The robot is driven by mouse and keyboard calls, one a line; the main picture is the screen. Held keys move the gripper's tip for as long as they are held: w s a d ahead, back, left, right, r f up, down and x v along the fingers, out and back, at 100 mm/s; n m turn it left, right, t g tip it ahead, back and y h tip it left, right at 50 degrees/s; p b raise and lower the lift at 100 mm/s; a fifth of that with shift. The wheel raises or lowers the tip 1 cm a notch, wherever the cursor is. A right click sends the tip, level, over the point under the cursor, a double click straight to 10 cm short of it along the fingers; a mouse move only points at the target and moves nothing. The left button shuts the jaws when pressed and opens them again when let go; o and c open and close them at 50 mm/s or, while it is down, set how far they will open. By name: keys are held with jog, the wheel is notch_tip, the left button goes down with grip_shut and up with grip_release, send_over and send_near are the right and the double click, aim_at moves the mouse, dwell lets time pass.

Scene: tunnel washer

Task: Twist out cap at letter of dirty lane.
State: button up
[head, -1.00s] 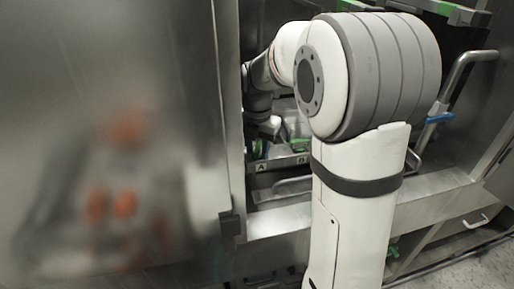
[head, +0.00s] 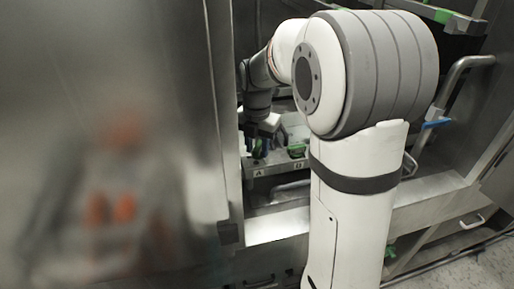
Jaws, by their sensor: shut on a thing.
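My gripper (head: 259,150) reaches into the washer opening, behind my own arm, and points down just above the letter A plate (head: 258,172). It is shut on a small cap at A, which is mostly hidden by the fingers; a little blue and green shows there. Whether the cap is seated or lifted cannot be told. A second letter plate (head: 299,165), perhaps B, sits to the right on the same metal rail. A green cap (head: 297,151) stands above that plate, apart from my gripper.
A steel panel (head: 110,100) with blurred reflections fills the left. A steel sill (head: 278,226) runs below the opening. Open floor (head: 480,264) shows at bottom right.

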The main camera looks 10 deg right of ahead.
jog(key=shift+a+r+p, duration=0.15)
jog(key=shift+r+p, duration=1.1)
jog(key=shift+r, duration=0.6)
jog(key=shift+s+f, duration=0.1)
